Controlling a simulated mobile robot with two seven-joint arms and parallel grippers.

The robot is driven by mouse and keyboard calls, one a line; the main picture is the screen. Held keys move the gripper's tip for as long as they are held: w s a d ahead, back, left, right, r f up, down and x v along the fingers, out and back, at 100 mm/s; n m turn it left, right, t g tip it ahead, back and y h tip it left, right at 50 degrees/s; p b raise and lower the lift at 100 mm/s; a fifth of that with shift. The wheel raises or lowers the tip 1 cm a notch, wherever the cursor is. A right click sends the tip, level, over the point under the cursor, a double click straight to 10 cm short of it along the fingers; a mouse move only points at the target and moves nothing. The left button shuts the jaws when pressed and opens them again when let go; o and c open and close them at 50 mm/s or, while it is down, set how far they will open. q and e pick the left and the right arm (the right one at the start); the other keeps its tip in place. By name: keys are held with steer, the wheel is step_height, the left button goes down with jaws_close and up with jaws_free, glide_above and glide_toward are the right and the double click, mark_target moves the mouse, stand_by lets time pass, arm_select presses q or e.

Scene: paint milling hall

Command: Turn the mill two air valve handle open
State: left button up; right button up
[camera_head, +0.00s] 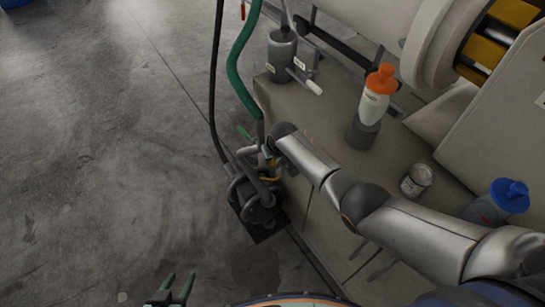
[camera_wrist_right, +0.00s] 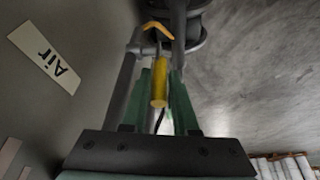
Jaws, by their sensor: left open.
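A yellow valve handle (camera_wrist_right: 159,84) stands between the two green fingers of my right gripper (camera_wrist_right: 160,90) in the right wrist view. The fingers lie close on either side of it; whether they press on it is unclear. A bent yellow piece (camera_wrist_right: 157,30) shows just beyond, by dark pipework. My left gripper (camera_head: 171,285) is open and empty at the bottom, over the floor.
A grey bench (camera_head: 310,130) carries an orange-capped bottle (camera_head: 375,98), a small can (camera_head: 416,179), a blue-capped bottle (camera_head: 497,201) and a grey canister (camera_head: 282,52). A green hose (camera_head: 237,65) and a black cable (camera_head: 214,85) run to the unit.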

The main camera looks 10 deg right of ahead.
steer(key=o, duration=0.3)
steer(key=shift+s+r+p, duration=0.1)
steer(key=shift+r+p, duration=0.3)
steer(key=shift+r, duration=0.1)
steer(key=shift+p+v, duration=2.5)
steer(key=shift+v, duration=3.3)
steer(key=s+f+t+y, duration=0.15)
steer(key=s+f, duration=0.25)
steer(key=s, duration=0.5)
steer(key=s+f+t, duration=0.2)
steer(key=s+f, duration=0.2)
steer(key=s, duration=0.5)
steer(key=shift+t+y, duration=0.25)
steer(key=shift+t, duration=0.5)
steer(key=s+r, duration=0.1)
steer(key=s, duration=0.1)
steer(key=s+d, duration=0.1)
steer(key=s, duration=0.2)
steer(key=s+d+r, duration=0.1)
steer(key=s, duration=0.2)
steer(key=shift+d+r, duration=0.25)
steer(key=shift+r, duration=0.1)
